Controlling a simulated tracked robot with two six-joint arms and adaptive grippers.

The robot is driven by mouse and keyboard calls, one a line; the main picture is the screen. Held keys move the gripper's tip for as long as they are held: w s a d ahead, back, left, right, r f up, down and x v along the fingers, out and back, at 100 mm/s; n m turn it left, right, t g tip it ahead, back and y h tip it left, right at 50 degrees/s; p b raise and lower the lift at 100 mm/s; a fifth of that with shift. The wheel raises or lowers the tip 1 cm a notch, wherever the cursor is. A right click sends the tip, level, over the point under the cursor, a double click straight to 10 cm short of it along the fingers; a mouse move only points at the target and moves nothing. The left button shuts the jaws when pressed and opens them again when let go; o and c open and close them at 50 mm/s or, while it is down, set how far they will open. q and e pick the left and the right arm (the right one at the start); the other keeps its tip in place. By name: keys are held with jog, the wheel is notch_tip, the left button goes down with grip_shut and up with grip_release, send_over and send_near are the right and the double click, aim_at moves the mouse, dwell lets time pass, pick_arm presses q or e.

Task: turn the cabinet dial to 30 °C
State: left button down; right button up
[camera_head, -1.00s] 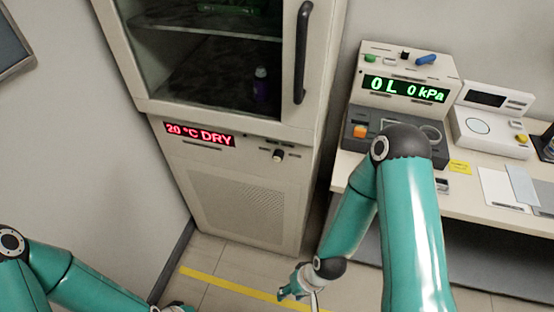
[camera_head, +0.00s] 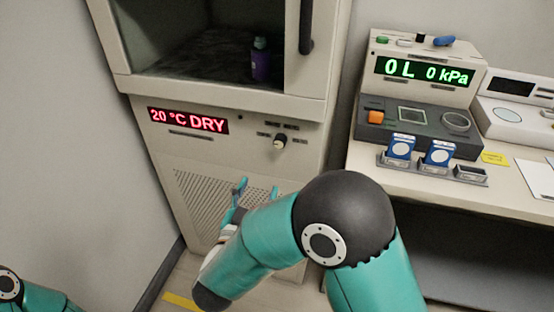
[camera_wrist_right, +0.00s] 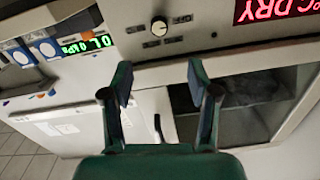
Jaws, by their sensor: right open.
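The cabinet (camera_head: 225,100) stands in the middle of the head view, and its red display (camera_head: 188,120) reads "20 °C DRY". The small cabinet dial (camera_head: 280,141) is a pale knob on a dark base, right of the display. The dial also shows near the top of the right wrist view (camera_wrist_right: 159,26), beyond my fingertips. My right gripper (camera_head: 257,190) is open and empty, below and left of the dial in the head view, apart from it. In the right wrist view its two fingers (camera_wrist_right: 158,85) are spread wide. My left arm shows at the lower left corner; its gripper is out of frame.
A dark bottle (camera_head: 261,62) stands inside the cabinet behind the door with a black handle (camera_head: 306,28). On the right, a bench (camera_head: 400,180) bears a device with a green "0 L 0 kPa" display (camera_head: 424,72) and blue-white packs (camera_head: 401,147).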

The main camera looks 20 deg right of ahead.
aim_at(278, 145)
jog(key=p+x, duration=0.1)
jog(key=x, duration=1.5)
jog(key=shift+w+d+r, duration=0.15)
jog(key=shift+w+d, duration=0.05)
jog(key=shift+w, duration=0.05)
